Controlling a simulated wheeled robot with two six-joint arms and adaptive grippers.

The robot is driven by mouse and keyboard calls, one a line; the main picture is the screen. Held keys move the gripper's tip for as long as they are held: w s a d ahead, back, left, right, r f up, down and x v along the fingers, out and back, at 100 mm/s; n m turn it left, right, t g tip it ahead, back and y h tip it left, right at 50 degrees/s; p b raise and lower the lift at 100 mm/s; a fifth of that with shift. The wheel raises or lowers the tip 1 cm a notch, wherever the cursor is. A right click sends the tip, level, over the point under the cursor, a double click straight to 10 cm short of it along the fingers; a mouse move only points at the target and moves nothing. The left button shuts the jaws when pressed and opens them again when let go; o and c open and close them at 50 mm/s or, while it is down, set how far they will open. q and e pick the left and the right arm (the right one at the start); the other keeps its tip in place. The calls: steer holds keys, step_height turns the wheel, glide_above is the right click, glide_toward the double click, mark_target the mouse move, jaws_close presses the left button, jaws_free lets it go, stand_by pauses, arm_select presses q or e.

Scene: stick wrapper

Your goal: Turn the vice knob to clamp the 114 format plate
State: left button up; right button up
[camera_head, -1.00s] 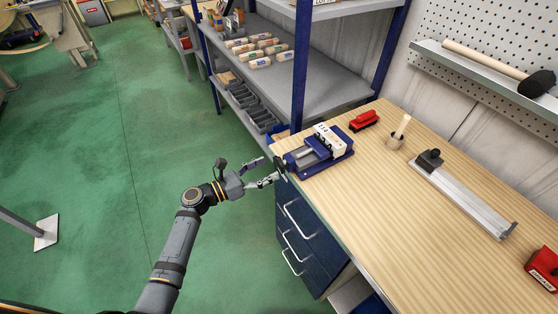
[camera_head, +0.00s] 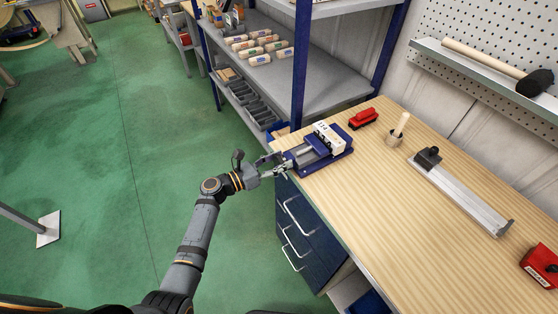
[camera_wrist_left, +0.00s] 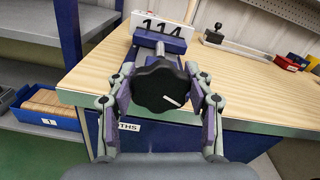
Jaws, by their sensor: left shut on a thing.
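The blue vice (camera_head: 345,158) stands on the near left corner of the wooden bench. The white format plate (camera_head: 329,137) marked 114 sits upright at the vice; it also shows behind the vice in the left wrist view (camera_wrist_left: 158,26). The black lobed vice knob (camera_wrist_left: 158,85) faces my left wrist camera, with a small white mark low on its right. My left gripper (camera_head: 284,164) is at the knob, one finger on each side, shut on it. The exact contact between plate and vice jaws cannot be made out. My right gripper is not in view.
A shelf (camera_head: 330,85) stands behind. Drawers with handles lie below the bench; green floor is open at left.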

arm_select(q)
steer(key=shift+c, duration=0.2)
steer(key=m+b, duration=0.2)
steer(key=m, duration=0.1)
steer(key=shift+s+f, duration=0.1)
steer(key=shift+f, duration=0.05)
steer(key=shift+m+b, duration=1.35)
steer(key=shift+m, duration=0.55)
steer(key=o, duration=1.2)
steer(key=shift+s+a, duration=0.1)
steer(key=shift+s, duration=0.05)
steer(key=v, duration=1.1)
steer(key=shift+s+a, duration=0.2)
steer(key=shift+a, duration=0.05)
